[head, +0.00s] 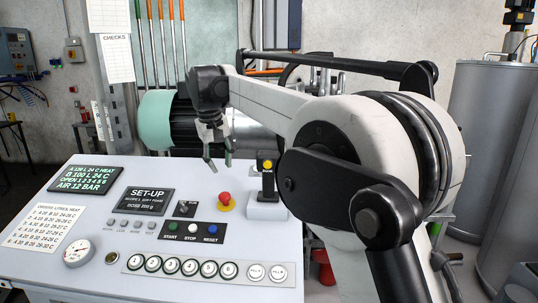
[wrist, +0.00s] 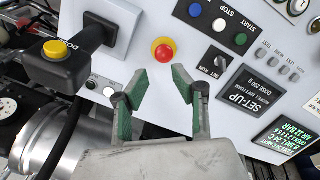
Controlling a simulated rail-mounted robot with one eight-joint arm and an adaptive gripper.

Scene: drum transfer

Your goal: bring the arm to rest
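My arm reaches in from the right in the head view, and my gripper (head: 217,163) hangs above the back part of the control panel (head: 120,205). In the wrist view my gripper (wrist: 157,87) shows two green-padded fingers standing apart with nothing between them. The red button (head: 225,198) on its yellow base lies beyond the fingertips; in the wrist view the red button (wrist: 163,53) is just past the gap. The gripper appears apart from the panel, though the exact height is hard to tell.
A black lever with a yellow button (head: 267,165) stands on the panel right of my gripper. Tall grey cylinders (head: 490,120) stand at the right. The panel carries displays, a gauge (head: 79,250) and several buttons.

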